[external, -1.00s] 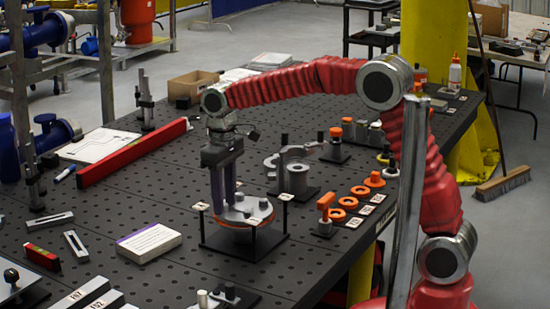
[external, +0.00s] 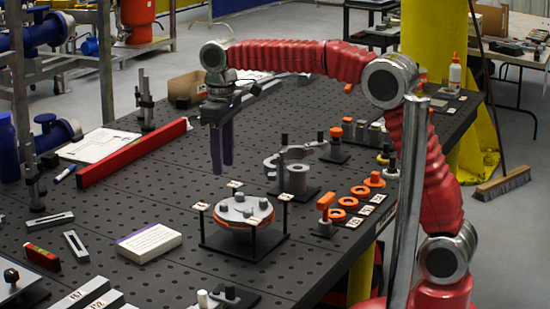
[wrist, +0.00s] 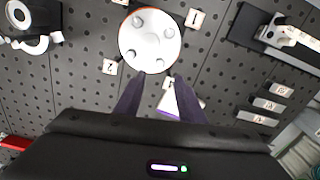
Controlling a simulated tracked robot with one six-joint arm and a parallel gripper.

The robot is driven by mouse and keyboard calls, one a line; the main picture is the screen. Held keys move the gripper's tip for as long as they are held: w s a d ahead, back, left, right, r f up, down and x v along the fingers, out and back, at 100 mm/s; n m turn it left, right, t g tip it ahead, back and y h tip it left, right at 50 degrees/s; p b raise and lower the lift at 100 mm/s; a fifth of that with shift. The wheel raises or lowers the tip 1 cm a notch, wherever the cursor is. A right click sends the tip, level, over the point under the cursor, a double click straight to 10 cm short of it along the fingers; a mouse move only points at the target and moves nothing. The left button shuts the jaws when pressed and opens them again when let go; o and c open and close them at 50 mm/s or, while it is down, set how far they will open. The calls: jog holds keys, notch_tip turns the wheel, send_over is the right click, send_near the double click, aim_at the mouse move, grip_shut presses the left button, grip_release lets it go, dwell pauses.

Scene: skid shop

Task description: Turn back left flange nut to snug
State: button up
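The round flange (external: 236,212) has a grey top face and an orange rim. It sits level on a black stand (external: 262,248) and carries several grey nuts, including one at its back (external: 239,198) and one at its left (external: 224,209). In the wrist view, the flange face (wrist: 152,48) is at top centre with the nuts standing on it. My gripper (external: 222,172) hangs above and behind the flange, pointing down and clear of the nuts. In the wrist view, its two fingers (wrist: 158,80) are apart with nothing between them. I cannot tell how tight any nut is.
White tags (external: 285,197) stand around the flange. A grey spool-shaped part (external: 297,180) and orange rings (external: 338,215) are to the right. Open perforated table lies between.

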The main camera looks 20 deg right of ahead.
aim_at(225, 204)
notch_tip(225, 204, down, 10)
jog(key=shift+d+f, duration=0.1)
jog(key=shift+f, duration=0.25)
jog(key=shift+n, duration=0.6)
jog(key=shift+r, duration=0.3)
notch_tip(225, 204, up, 13)
jog(key=shift+r, duration=0.15)
dwell(0.6)
dwell(0.4)
